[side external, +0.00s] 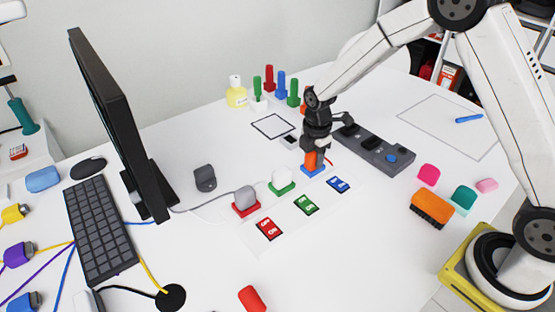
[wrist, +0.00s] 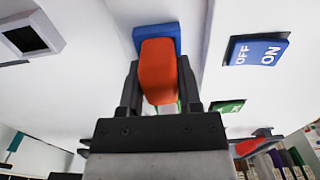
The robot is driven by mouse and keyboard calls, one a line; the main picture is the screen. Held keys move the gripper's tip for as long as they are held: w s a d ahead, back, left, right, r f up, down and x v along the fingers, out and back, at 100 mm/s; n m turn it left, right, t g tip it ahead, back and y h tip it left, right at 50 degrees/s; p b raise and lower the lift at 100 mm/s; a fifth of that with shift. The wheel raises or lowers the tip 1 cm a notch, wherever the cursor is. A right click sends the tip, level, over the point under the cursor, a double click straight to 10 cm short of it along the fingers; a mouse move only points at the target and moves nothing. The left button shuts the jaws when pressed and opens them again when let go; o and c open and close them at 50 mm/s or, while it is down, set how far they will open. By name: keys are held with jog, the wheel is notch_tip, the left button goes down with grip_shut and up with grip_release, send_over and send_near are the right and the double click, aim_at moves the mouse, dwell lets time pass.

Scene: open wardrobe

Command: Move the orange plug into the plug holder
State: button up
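The orange plug (side external: 311,160) is upright at a blue square socket (side external: 314,171) near the middle of the table. My gripper (side external: 315,148) points down over it, with its fingers shut on the plug's sides. In the wrist view the orange plug (wrist: 158,72) sits between my fingers (wrist: 159,85), with the blue socket (wrist: 157,33) just past its end. Whether the plug is seated in the socket or just above it cannot be told. A long dark grey block (side external: 372,152) with round fittings, possibly the plug holder, lies to the right.
A white plug on a green base (side external: 281,187) and a grey plug on a red base (side external: 246,209) stand to the left. Red, green and blue switches (side external: 306,205) lie in front. An orange brush (side external: 431,210) is at right; a monitor (side external: 125,120) and keyboard (side external: 99,228) are at left.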

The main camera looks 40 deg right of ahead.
grip_shut()
jog(key=shift+o, duration=1.1)
grip_release()
grip_shut()
jog(key=shift+r, duration=1.45)
jog(key=shift+r, duration=1.75)
